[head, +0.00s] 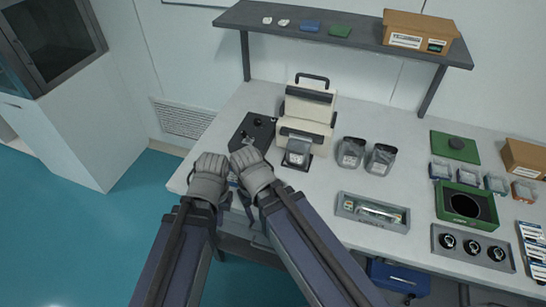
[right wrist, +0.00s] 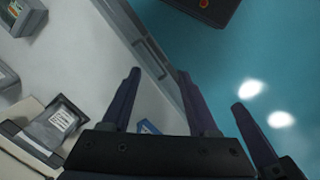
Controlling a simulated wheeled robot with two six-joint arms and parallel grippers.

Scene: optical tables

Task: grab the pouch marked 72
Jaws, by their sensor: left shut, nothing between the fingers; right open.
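Three grey pouches with pale labels show in the head view. One pouch (head: 298,151) sits at the front of a cream machine (head: 306,112); another pouch (head: 350,153) and a third pouch (head: 380,160) stand to its right on the table. Their numbers are too small to read, so I cannot tell which is marked 72. The right wrist view shows one labelled pouch (right wrist: 60,122) at lower left. My left gripper (head: 210,162) is shut and empty at the table's left front edge. My right gripper (head: 246,158) is open and empty beside it, left of the pouches.
A black box (head: 252,132) lies just beyond my right gripper. A grey tray with a tube (head: 372,212), a green holder (head: 466,206) and a grey tray with round black parts (head: 472,247) occupy the right side. A shelf (head: 350,30) overhangs the back.

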